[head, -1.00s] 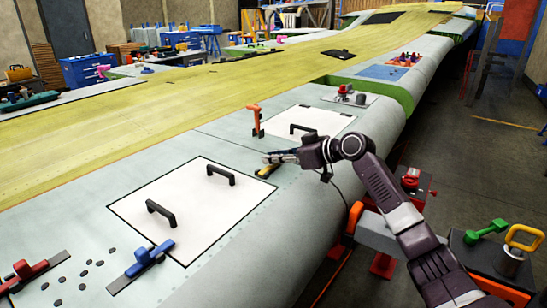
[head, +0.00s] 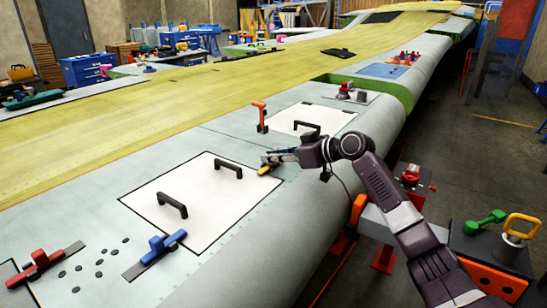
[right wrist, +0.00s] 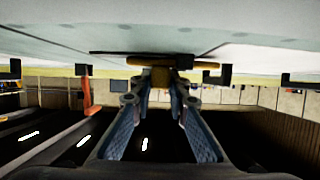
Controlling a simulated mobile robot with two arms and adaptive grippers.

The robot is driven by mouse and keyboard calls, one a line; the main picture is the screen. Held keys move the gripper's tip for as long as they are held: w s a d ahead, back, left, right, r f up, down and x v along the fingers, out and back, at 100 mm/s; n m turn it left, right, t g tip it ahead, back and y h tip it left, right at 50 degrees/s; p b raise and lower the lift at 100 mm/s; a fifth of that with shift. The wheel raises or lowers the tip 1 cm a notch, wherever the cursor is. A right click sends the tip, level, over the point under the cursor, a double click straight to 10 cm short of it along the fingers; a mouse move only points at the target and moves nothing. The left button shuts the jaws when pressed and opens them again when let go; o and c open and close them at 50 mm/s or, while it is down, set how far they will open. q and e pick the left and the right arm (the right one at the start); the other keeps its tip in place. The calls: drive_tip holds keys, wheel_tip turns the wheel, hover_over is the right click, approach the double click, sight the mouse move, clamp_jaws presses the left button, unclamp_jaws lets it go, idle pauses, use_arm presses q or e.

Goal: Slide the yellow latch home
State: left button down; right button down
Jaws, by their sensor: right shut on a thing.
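The yellow latch (head: 266,170) is on the grey wing skin, by the far right corner of the near white panel (head: 205,180). My right gripper (head: 272,158) is down at the latch and partly covers it. In the right wrist view, the yellow latch (right wrist: 160,76) sits between the fingertips of my right gripper (right wrist: 160,90), which are shut on it. A dark strip lies at the latch there. How far the latch reaches over the panel edge is hard to tell. My left gripper is not in view.
The near panel has two black handles (head: 173,204). A blue clamp (head: 160,246) and a red clamp (head: 40,263) are at the front left. An orange upright handle (head: 261,116) stands beyond the latch, near a second white panel (head: 330,116).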

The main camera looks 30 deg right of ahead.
drive_tip(key=c, duration=1.8)
unclamp_jaws()
drive_tip(key=shift+s+a, duration=0.1)
drive_tip(key=shift+a, duration=0.3)
drive_tip(key=shift+c, duration=0.2)
drive_tip(key=shift+d, duration=0.25)
drive_tip(key=shift+s+d, duration=0.2)
drive_tip(key=shift+s, duration=0.05)
drive_tip(key=v, duration=1.1)
drive_tip(key=shift+s+a+r, duration=0.15)
drive_tip(key=shift+a+r, duration=0.15)
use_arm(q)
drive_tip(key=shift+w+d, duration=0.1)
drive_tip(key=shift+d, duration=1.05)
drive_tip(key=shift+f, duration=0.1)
